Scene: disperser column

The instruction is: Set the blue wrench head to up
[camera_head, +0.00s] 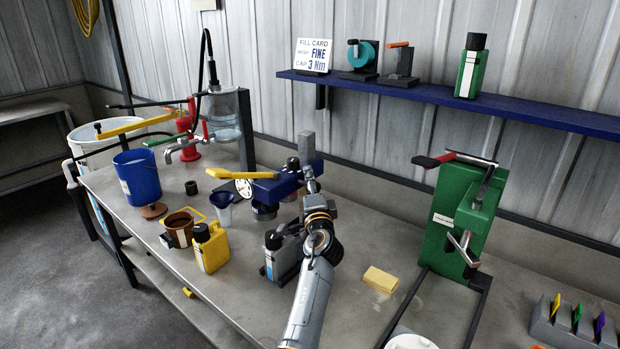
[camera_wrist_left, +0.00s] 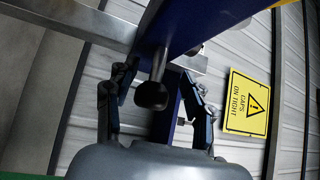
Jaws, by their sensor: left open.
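The blue wrench head (camera_head: 284,183) is a blue block on a grey post at the middle of the bench, with a yellow lever (camera_head: 254,174) pointing left. It also shows as a blue beam across the top of the left wrist view (camera_wrist_left: 188,25). My left gripper (camera_head: 313,187) is at its right end. In the left wrist view my left gripper (camera_wrist_left: 158,88) is open, with a dark round-ended knob (camera_wrist_left: 151,95) on a short rod between its fingers. I cannot tell whether the fingers touch it. My right gripper is not in view.
A grey jug (camera_head: 283,256) stands left of my arm, near a yellow jug (camera_head: 211,247) and a blue funnel (camera_head: 223,207). A yellow sponge (camera_head: 380,279) and green press (camera_head: 462,215) are to the right. A blue shelf (camera_head: 440,95) runs behind.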

